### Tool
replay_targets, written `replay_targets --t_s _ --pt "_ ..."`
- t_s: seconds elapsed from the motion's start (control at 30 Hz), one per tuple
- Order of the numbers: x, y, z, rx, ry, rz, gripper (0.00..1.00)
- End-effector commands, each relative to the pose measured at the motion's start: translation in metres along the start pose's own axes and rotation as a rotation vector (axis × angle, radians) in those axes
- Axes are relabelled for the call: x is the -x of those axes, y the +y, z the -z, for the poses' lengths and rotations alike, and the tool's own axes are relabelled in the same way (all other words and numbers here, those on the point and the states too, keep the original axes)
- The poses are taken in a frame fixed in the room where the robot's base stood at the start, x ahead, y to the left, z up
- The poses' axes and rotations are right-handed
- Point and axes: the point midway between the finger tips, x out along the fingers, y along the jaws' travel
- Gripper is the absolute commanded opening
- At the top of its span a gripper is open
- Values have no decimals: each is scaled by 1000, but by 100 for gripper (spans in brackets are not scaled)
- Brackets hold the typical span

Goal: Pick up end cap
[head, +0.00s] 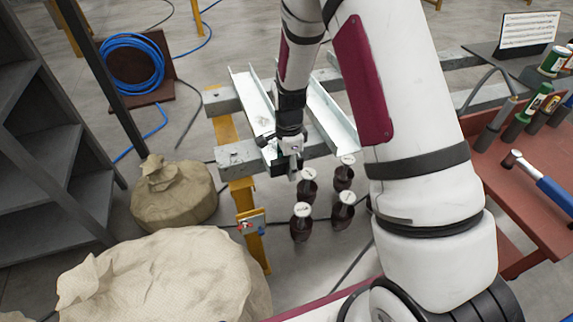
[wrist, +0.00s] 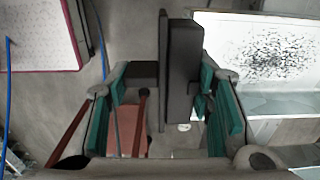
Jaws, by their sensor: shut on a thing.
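The end cap is a dark grey piece with a flat plate and a thicker block; in the wrist view the end cap (wrist: 181,75) stands upright in the picture between the teal finger pads. My gripper (wrist: 172,105) is shut on it, with a pad on each side. In the head view my gripper (head: 288,160) is over the near grey beam, by the near end of the left pale channel. Only a small dark part of the end cap shows there, beside the fingers. I cannot tell whether it touches the beam or channel.
Two pale metal channels, left (head: 251,100) and right (head: 330,112), lie across grey beams (head: 237,152) on a yellow trestle (head: 243,200). Several dark bottles (head: 301,228) stand close below my gripper. Sacks (head: 172,198) lie left. A red tool bench (head: 520,190) stands right.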

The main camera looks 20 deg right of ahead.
Motion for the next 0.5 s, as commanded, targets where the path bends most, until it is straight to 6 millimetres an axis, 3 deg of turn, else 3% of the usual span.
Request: replay_targets --t_s 0.5 --pt "52 99 -1 2 0 1 20"
